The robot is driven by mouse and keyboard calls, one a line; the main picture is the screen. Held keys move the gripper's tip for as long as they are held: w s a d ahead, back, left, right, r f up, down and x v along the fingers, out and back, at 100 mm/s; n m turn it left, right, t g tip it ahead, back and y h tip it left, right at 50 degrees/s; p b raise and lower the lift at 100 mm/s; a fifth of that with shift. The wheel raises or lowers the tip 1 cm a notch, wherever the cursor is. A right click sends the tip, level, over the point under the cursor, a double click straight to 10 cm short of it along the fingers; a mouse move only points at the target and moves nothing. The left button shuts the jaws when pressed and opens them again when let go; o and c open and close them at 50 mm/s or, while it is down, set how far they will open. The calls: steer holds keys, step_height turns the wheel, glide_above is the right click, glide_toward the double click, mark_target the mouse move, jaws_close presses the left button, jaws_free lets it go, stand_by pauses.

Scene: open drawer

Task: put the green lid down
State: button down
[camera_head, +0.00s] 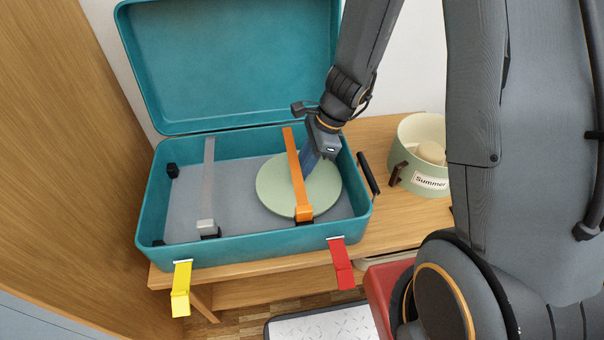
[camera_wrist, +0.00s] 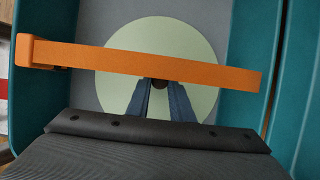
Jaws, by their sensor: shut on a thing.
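The pale green lid (camera_head: 272,186) is inside the right half of the open teal case (camera_head: 160,215), close to its floor. I cannot tell whether it touches the floor. It also shows in the wrist view (camera_wrist: 150,32), looking roughly flat. My gripper (camera_head: 309,174) reaches down into the case and is shut on the lid's small dark knob (camera_wrist: 160,84), which is mostly hidden. An orange strap (camera_head: 294,165) crosses over the lid, right beside my fingers (camera_wrist: 160,100).
A grey strap (camera_head: 208,175) crosses the case's left half, where the floor is bare. The case's cover (camera_head: 235,60) stands open behind. A pale green pot labelled "Summer" (camera_head: 432,184) stands right of the case on the wooden table (camera_head: 385,215). Yellow (camera_head: 181,288) and red (camera_head: 340,262) latches hang in front.

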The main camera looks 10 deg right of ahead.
steer(key=shift+f, duration=0.9)
steer(key=shift+f, duration=0.1)
steer(key=c, duration=1.6)
jaws_free()
steer(key=shift+o, duration=0.2)
steer(key=p+v, duration=0.3)
steer(key=v, duration=0.8)
steer(key=s+a+r+n+h, duration=0.2)
steer(key=s+r+n+h, duration=0.2)
steer(key=s+r+n, duration=1.1)
steer(key=s+n, duration=0.2)
steer(key=n, duration=0.3)
steer(key=shift+r, duration=0.25)
